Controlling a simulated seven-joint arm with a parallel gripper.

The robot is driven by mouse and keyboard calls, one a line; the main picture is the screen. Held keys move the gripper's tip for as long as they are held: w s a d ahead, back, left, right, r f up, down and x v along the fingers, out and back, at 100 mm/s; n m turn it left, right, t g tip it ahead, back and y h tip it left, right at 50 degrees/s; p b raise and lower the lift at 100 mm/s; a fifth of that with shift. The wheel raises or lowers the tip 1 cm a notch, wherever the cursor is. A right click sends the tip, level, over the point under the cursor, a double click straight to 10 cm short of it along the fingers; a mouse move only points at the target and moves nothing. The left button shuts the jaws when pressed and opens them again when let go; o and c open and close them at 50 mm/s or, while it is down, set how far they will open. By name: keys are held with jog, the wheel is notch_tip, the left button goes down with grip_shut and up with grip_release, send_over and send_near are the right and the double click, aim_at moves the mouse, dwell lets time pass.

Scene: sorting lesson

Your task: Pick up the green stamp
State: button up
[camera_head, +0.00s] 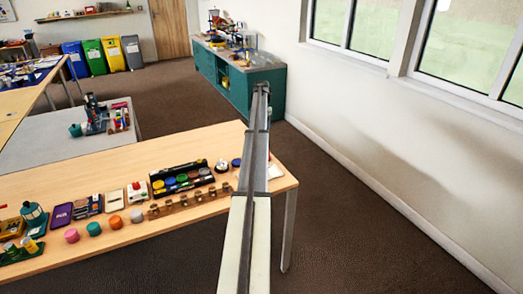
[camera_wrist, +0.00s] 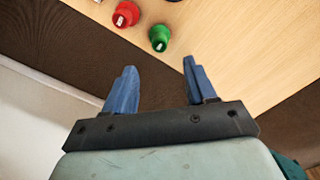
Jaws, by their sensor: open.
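The green stamp (camera_wrist: 160,37) shows in the wrist view as a small round green piece with a pale mark on its side. It stands on the wooden table (camera_wrist: 225,50) near its edge. My gripper (camera_wrist: 158,63) is open and empty, its two blue fingers spread apart. The green stamp appears in the picture just beyond the gap between the fingertips, clear of both; its distance is hard to judge. In the head view I cannot pick out the green stamp or the fingers; my arm covers part of the table's right end.
A similar red piece (camera_wrist: 126,14) stands left of the green one in the wrist view. In the head view, a black ink-pad tray (camera_head: 182,180), a wooden rack (camera_head: 180,204) and several coloured pots crowd the table. A teal cabinet (camera_head: 265,92) stands beyond.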

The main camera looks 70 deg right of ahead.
notch_tip(320, 180, down, 11)
jog(key=shift+a+r, duration=0.15)
dwell(0.4)
grip_shut()
dwell(0.5)
